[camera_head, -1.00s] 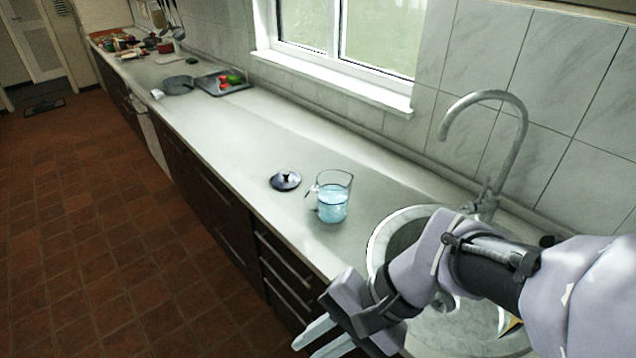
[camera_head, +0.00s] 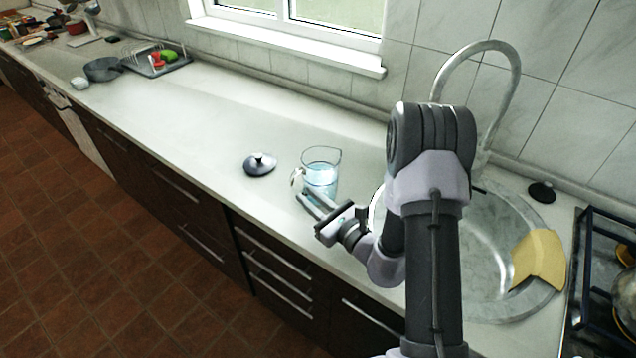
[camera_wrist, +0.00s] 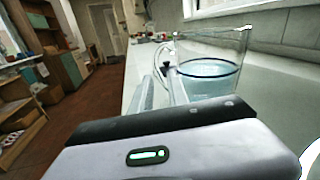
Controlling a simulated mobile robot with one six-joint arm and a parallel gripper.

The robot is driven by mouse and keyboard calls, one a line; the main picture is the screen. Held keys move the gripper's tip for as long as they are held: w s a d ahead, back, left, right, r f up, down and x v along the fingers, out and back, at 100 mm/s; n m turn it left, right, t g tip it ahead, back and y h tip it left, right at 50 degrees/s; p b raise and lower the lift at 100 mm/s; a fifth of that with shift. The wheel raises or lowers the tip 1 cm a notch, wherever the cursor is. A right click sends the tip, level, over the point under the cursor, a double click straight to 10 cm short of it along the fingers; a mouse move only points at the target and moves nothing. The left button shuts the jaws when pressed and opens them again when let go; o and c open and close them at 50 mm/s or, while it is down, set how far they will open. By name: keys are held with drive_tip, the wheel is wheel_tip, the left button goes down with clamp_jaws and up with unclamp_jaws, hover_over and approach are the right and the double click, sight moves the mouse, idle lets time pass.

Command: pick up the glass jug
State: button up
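The glass jug (camera_head: 325,172) stands upright on the counter beside the sink, clear glass with pale blue liquid inside. Its handle (camera_head: 297,179) is on the left side. My gripper (camera_head: 306,199) is low by the front of the jug, its fingers pointing towards the handle side. In the wrist view the jug (camera_wrist: 212,75) is ahead and right, and the two fingers (camera_wrist: 159,82) are apart with a gap between them. The handle shows just beyond the fingertips. I cannot tell whether a finger touches the jug.
A dark lid (camera_head: 260,165) lies on the counter left of the jug. The sink (camera_head: 500,307), with a tall tap (camera_head: 513,85) and a yellow cloth (camera_head: 540,260), is to the right. A tray (camera_head: 163,68) and a pan (camera_head: 102,70) stand farther left. The counter between is clear.

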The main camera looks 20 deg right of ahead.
sight(294, 186)
drive_tip(key=b+x, duration=0.1)
drive_tip(key=x, duration=0.5)
drive_tip(key=shift+w+a, duration=0.2)
drive_tip(key=shift+a, duration=0.1)
clamp_jaws()
idle(0.9)
